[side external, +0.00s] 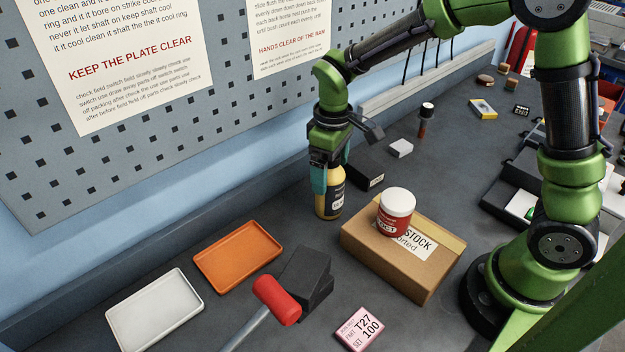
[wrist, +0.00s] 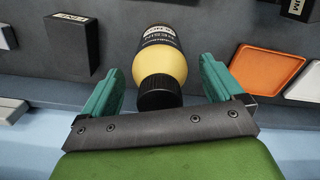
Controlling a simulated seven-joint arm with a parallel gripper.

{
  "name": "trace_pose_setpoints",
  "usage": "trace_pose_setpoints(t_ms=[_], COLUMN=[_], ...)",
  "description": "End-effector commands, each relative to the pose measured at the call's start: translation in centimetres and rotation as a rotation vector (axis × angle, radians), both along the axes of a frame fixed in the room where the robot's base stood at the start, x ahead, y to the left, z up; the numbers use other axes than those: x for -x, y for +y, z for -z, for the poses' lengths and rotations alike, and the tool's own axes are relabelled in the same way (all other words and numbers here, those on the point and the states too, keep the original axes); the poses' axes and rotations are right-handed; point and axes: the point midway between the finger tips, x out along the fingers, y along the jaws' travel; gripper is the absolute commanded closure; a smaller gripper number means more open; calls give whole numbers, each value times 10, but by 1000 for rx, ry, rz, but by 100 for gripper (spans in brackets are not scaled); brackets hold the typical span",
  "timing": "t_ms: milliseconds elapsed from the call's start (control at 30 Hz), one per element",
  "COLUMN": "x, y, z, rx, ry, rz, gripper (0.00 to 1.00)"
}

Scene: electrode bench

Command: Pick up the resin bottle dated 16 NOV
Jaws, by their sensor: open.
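A yellow resin bottle (side external: 328,195) with a black label and black cap stands on the bench, below and between my gripper's fingers. In the wrist view the bottle (wrist: 160,60) sits between the two teal fingers, with a visible gap on each side. No other resin bottle can be made out.
A cardboard box (side external: 385,260) with a red-and-white jar (side external: 396,210) on it stands to the right. A black block (side external: 369,170) is close behind the bottle. An orange tray (side external: 238,256), a white tray (side external: 155,312) and a red-headed mallet (side external: 277,300) lie in front.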

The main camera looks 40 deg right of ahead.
Motion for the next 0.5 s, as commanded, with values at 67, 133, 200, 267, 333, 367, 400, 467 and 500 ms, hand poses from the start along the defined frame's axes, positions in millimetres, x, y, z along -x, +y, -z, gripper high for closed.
trace_pose_setpoints(t_ms=[67, 133, 200, 267, 333, 367, 400, 467, 500], x=[0, 0, 0, 0, 0, 0, 0, 0, 0], y=[0, 0, 0, 0, 0, 0, 0, 0, 0], z=[2, 2, 2, 2, 2, 2, 2, 2, 2], rx=[0, 0, 0, 0, 0, 0, 0, 0, 0], ry=[0, -1, -1, -1, -1, -1, -1, -1, -1], rz=[1, 1, 1, 0, 0, 0, 0, 0, 0], gripper=[6, 6, 6, 10, 21, 26, 32, 41, 47])
